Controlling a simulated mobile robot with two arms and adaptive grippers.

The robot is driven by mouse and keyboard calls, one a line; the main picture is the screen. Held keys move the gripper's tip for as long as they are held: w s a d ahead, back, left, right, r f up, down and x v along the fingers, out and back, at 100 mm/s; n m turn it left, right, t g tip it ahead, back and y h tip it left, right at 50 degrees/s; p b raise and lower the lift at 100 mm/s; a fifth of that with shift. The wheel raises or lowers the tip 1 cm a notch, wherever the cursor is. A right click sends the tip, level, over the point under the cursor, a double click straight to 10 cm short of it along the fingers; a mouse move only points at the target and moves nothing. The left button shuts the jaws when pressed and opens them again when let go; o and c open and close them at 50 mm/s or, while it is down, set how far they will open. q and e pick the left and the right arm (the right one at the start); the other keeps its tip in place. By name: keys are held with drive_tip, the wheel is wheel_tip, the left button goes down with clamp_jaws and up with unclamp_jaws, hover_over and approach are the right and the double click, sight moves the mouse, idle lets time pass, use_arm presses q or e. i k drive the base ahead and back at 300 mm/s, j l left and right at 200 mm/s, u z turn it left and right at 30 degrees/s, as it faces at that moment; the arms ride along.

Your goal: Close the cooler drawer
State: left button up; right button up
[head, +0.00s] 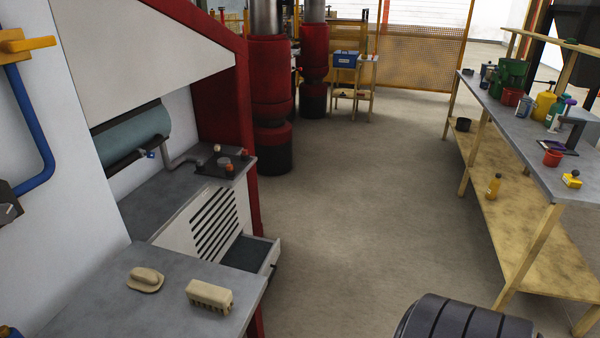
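The cooler drawer (270,261) sticks out to the right from the low white cabinet at the left of the head view. It stands open, and its dark inside shows over the front wall. The vented cooler panel (214,222) with dark slots is beside it, on the left. The near counter hides part of the drawer's near side. Neither of my grippers shows in the head view, so nothing is seen touching the drawer.
A grey counter (100,300) with two beige objects stands close at the lower left. A long workbench (530,165) with pots and bottles lines the right. The floor (350,210) between is clear. A dark ridged rounded object (465,320) is at the bottom edge. Red columns (270,95) stand behind.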

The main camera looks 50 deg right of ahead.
sight(258, 255)
drive_tip(key=z, duration=1.35)
drive_tip(key=u, duration=0.35)
drive_tip(key=i+l+u, duration=0.55)
drive_tip(key=l+u, duration=0.25)
